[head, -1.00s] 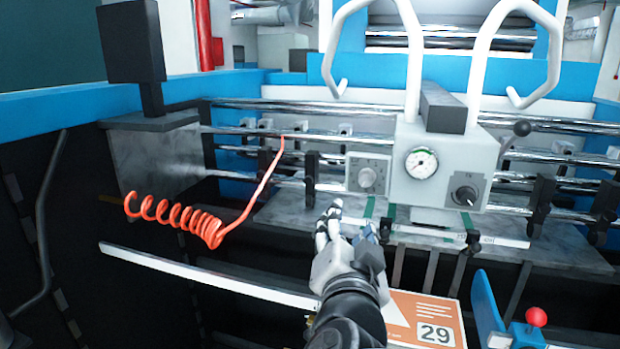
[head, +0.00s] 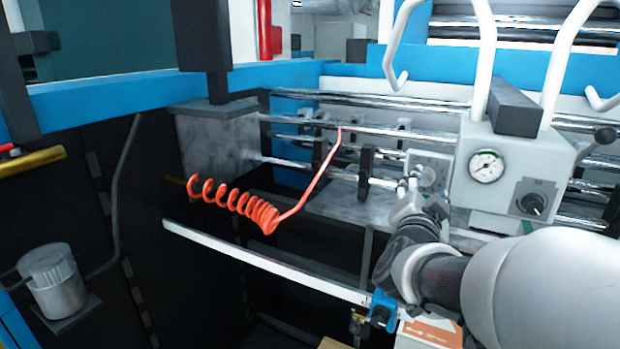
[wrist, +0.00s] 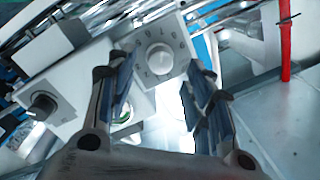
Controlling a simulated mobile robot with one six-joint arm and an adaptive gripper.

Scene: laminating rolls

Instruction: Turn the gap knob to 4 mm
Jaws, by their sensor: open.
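A round silver knob (wrist: 159,58) sits on a grey dial plate (wrist: 143,38) with small numbers around it in the wrist view. I cannot read which number it points to. In the head view the plate (head: 437,160) is partly hidden behind my gripper (head: 410,187). My gripper (wrist: 155,88) is open in the wrist view, with one finger on each side of the line to the knob. The knob shows beyond the fingertips, between them; I cannot tell whether they touch it. A black knob (head: 531,203) is on the gauge box; it also shows in the wrist view (wrist: 43,105).
The grey box (head: 520,160) with a round gauge (head: 486,167) stands right of the dial plate. Chrome rods (head: 300,115) run behind. A coiled orange hose (head: 240,203) hangs to the left. A white rail (head: 260,262) crosses below.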

